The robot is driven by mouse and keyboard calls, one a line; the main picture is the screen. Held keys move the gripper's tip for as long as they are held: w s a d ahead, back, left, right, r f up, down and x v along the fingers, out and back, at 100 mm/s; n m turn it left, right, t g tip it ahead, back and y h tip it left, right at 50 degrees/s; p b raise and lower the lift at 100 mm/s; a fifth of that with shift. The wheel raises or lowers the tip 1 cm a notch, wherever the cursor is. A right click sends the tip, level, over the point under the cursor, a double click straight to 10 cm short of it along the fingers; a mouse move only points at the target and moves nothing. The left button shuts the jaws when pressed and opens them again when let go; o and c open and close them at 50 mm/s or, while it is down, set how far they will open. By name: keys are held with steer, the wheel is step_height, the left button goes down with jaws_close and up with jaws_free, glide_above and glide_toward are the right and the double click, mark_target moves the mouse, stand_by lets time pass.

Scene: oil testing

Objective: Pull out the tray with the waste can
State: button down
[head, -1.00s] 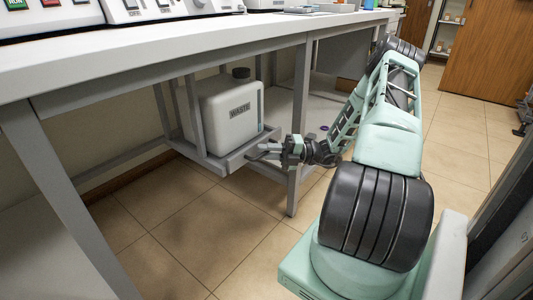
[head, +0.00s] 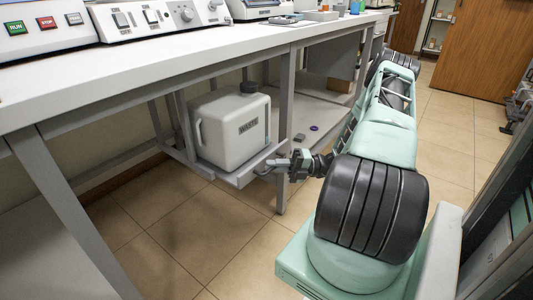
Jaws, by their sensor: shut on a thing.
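The waste can (head: 232,128) is a white, boxy container with a dark cap and a "WASTE" label. It stands upright on the grey tray (head: 240,180), below the bench top. The tray's front edge faces my arm and has a handle (head: 263,171) on it. My gripper (head: 272,165) is at that front edge and is shut on the handle. The exact finger contact is small and partly hidden by the gripper itself.
The white bench (head: 130,80) carries control panels. The tiled floor (head: 170,235) in front of the tray is clear. A wooden cabinet (head: 480,50) is at the back right.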

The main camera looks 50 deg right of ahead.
steer(key=s+p, duration=0.5)
steer(key=s, duration=1.2)
steer(key=shift+w, duration=0.1)
steer(key=c, duration=1.8)
jaws_free()
steer(key=shift+o, duration=0.2)
steer(key=v, duration=1.7)
steer(key=shift+s+d, duration=0.15)
steer(key=shift+s, duration=0.1)
